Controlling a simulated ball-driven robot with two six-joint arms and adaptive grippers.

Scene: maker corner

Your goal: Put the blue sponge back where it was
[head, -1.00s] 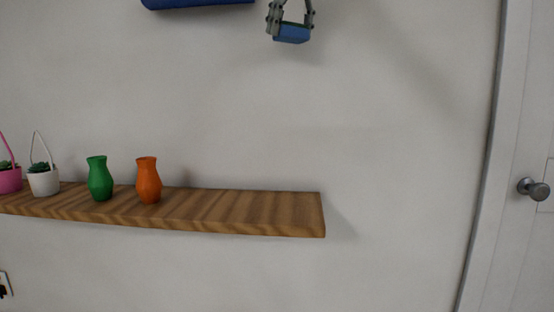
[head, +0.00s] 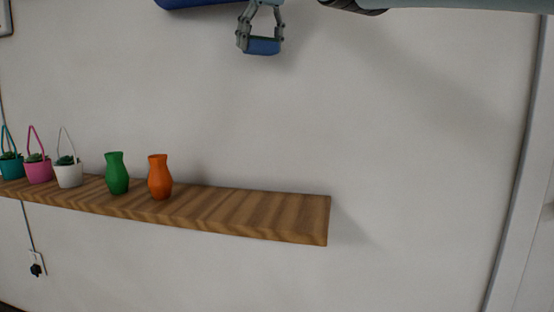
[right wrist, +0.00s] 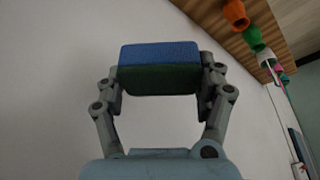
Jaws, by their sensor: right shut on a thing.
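The blue sponge (head: 263,47) is held between the fingers of my right gripper (head: 260,43), high above the shelf in the head view. In the right wrist view the sponge (right wrist: 160,55) shows a blue face and a dark green face, with a finger of the right gripper (right wrist: 160,85) on each side. The wooden shelf (head: 262,215) is on the wall below, and its right part is bare. My left gripper is not in view.
On the shelf stand an orange vase (head: 159,178), a green vase (head: 117,174) and white (head: 69,175), pink (head: 38,171) and teal (head: 11,167) plant pots with tall handles. A door frame (head: 518,200) is at the right. A wall socket (head: 38,264) is below the shelf.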

